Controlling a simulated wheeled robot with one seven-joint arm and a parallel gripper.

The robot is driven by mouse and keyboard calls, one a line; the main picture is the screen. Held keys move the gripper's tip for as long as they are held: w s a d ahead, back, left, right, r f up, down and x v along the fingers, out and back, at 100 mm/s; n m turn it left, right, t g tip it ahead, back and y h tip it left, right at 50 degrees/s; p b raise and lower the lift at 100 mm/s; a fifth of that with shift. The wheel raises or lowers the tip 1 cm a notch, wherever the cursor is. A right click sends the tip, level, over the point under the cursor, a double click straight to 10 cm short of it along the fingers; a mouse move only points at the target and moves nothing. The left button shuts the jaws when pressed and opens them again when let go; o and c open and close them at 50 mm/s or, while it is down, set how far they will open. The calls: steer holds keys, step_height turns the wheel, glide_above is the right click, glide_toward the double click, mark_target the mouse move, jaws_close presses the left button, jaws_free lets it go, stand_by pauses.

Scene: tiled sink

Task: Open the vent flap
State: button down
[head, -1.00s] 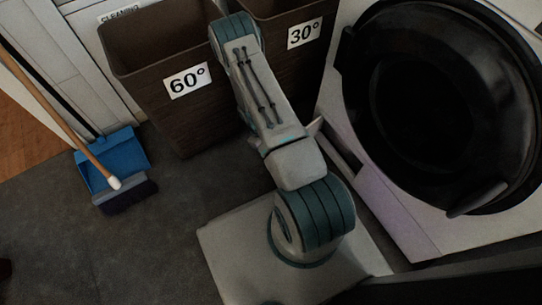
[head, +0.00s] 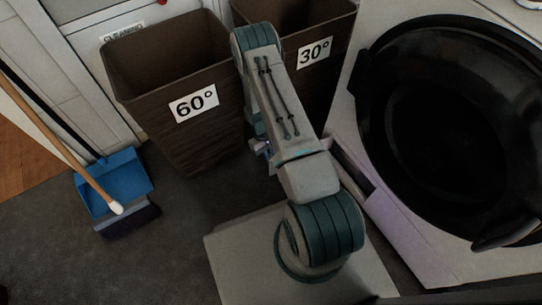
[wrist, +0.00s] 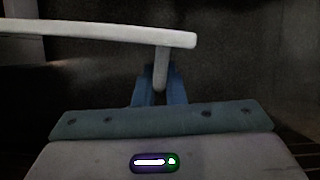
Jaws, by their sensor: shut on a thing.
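My gripper (wrist: 160,92) shows in the wrist view with its blue fingers shut on a short pale post (wrist: 161,68). The post hangs from a long white bar (wrist: 110,33) that runs in from the left edge. I cannot tell whether this bar and post belong to the vent flap. In the head view my arm covers most of the gripper. A pale purplish panel (head: 405,225) is low on the front of the white machine, with a dark slot at its upper left. I cannot tell whether this is the vent flap.
A brown bin marked 60° (head: 200,140) and one marked 30° (head: 325,80) stand behind my arm. A large round black door (head: 450,130) is at the right. A blue dustpan (head: 118,180) and brush are on the left floor, which is otherwise mostly clear.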

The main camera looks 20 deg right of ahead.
steer(key=shift+d, duration=0.25)
steer(key=c, duration=1.5)
jaws_free()
steer(key=shift+a, duration=0.15)
steer(key=shift+r, duration=0.1)
steer(key=shift+r+p, duration=0.3)
steer(key=shift+r, duration=0.05)
steer(key=s+d+r+p, duration=0.6)
steer(key=s+d+r, duration=0.1)
steer(key=d+r, duration=0.2)
steer(key=shift+s+r, duration=0.2)
steer(key=shift+r, duration=0.35)
